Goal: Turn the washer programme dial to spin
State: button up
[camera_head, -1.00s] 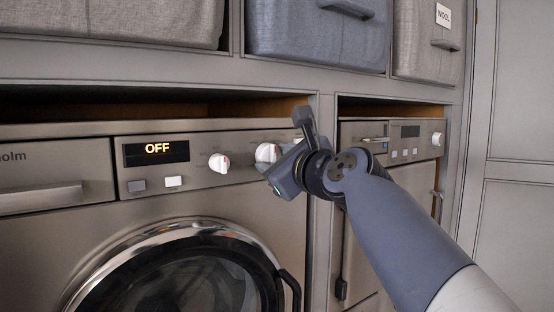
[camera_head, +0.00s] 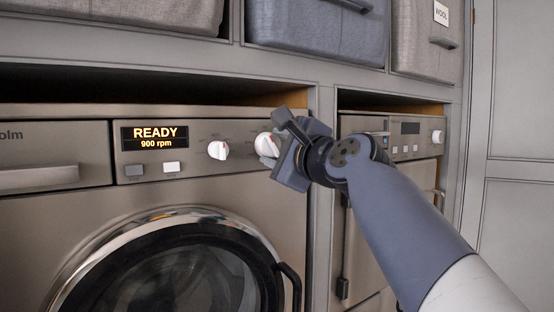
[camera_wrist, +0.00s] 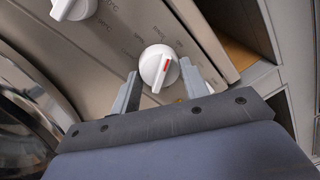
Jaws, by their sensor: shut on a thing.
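The washer (camera_head: 60,240) has a steel front, and its display (camera_head: 155,138) reads READY, 900 rpm. Two white dials sit right of the display: a left dial (camera_head: 218,150) and a larger right dial (camera_head: 267,145). My gripper (camera_head: 280,144) is at the right dial and partly covers it. In the wrist view my gripper (camera_wrist: 158,76) is shut on the right dial (camera_wrist: 157,68), one finger on each side. The left dial (camera_wrist: 74,8) is at the top edge there.
A second appliance with its own panel (camera_head: 415,138) stands to the right, partly behind my arm. Fabric bins, one blue-grey (camera_head: 318,28), sit on the shelf above. The round door (camera_head: 170,270) with a dark handle (camera_head: 290,285) is below the panel.

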jog(key=n+b, duration=0.3)
jog(key=n, duration=0.3)
jog(key=shift+f+y+b, duration=0.2)
jog(key=shift+y+b, duration=0.2)
jog(key=shift+d+r+n+y+b, duration=0.15)
jog(key=shift+n+b, duration=0.4)
jog(key=shift+n, duration=0.6)
jog(key=shift+a+n+y+b, duration=0.15)
jog(key=shift+n+b, duration=0.4)
jog(key=shift+n, duration=0.6)
jog(key=shift+d, duration=0.1)
jog(key=o, duration=1)
jog(key=b+v, duration=0.3)
jog(key=v, duration=0.7)
jog(key=shift+s+d, duration=0.2)
jog(key=shift+s, duration=0.1)
